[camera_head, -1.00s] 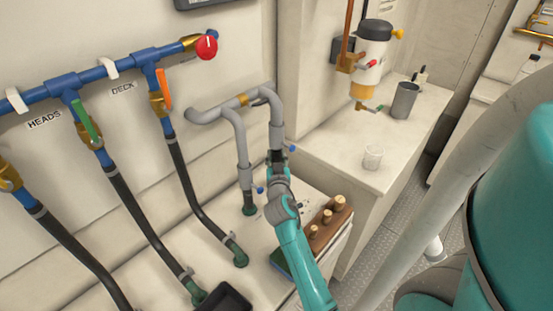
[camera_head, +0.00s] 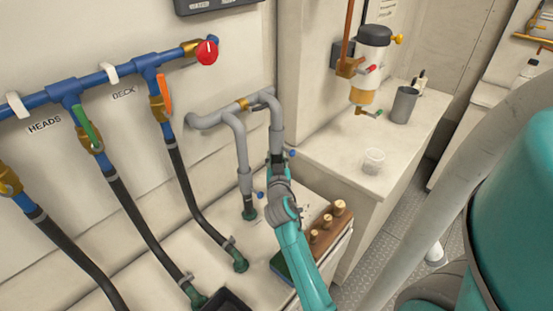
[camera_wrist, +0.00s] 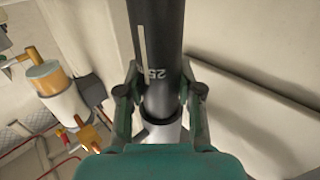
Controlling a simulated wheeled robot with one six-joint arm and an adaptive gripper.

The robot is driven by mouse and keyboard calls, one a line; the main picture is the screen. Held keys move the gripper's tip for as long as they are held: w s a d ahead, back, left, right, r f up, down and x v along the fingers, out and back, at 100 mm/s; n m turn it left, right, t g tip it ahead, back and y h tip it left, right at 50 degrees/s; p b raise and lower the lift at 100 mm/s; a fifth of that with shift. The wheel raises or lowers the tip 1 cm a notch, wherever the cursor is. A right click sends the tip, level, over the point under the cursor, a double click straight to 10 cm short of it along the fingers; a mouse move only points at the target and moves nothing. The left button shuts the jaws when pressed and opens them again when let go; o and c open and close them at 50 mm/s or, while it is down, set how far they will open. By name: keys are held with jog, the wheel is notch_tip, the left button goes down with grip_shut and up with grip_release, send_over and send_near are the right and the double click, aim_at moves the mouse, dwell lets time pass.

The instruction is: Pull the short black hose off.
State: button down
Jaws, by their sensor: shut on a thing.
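The short black hose (camera_wrist: 157,40) fills the top middle of the wrist view, with a pale stripe and the number 25 on it. My gripper (camera_wrist: 160,92) is shut on it, one finger on each side. The hose's near end meets a pale grey pipe end (camera_wrist: 160,134) between the fingers; I cannot tell how far it overlaps. In the head view my gripper (camera_head: 279,161) is at the lower end of the right grey pipe (camera_head: 276,125) and mostly hides the hose.
Longer black hoses (camera_head: 187,190) hang further left. A rack with wooden plugs (camera_head: 327,225) stands close to my arm's right. The counter (camera_head: 335,150) holds two cups.

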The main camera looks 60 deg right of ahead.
jog(key=shift+s, duration=0.1)
jog(key=s+a, duration=0.2)
jog(key=s, duration=0.6)
jog(key=shift+s, duration=0.25)
dwell(1.3)
jog(key=shift+a, duration=0.15)
